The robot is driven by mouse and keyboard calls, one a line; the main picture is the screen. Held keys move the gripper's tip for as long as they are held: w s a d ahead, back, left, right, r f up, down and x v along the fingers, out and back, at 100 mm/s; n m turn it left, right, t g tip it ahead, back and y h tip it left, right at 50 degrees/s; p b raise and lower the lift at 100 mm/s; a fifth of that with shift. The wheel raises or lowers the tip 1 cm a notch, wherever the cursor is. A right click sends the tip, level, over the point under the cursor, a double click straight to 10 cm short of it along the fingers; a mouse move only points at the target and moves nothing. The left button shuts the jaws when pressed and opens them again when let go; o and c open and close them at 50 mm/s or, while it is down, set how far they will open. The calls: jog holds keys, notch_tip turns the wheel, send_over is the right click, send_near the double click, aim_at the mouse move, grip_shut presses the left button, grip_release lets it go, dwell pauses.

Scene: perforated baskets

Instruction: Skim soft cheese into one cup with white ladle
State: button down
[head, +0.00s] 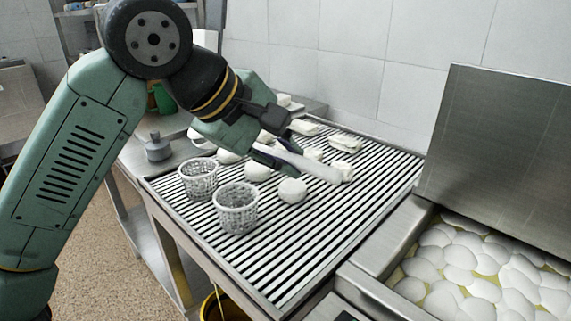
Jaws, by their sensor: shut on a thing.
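My gripper (272,155) is shut on the white ladle (318,168) and holds it above the slatted drain table. A long pale part of the ladle points right; I cannot clearly make out its bowl. Two perforated white cups stand upright on the slats left of and below the gripper: a nearer cup (236,212) and a farther cup (198,182). Their insides are hard to see. White rounded lumps of soft cheese (470,258) fill a metal vat at the lower right, in yellowish liquid, well away from the gripper.
The slatted drain table (315,245) is bare toward the front and right. Several white cheese pieces (292,190) lie on it around the gripper. A raised metal panel (497,165) stands behind the vat. A grey weight-like object (158,147) stands at the left.

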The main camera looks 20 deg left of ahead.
jog(key=shift+s+a+f+t+h+b, duration=0.15)
jog(key=shift+t+b, duration=0.35)
jog(key=shift+b, duration=0.45)
jog(key=shift+s+d+f+t+h+b, duration=0.15)
jog(key=shift+t+b, duration=0.35)
jog(key=shift+b, duration=0.45)
jog(key=shift+a+r+b, duration=0.15)
jog(key=shift+r+b, duration=0.1)
jog(key=shift+b, duration=0.05)
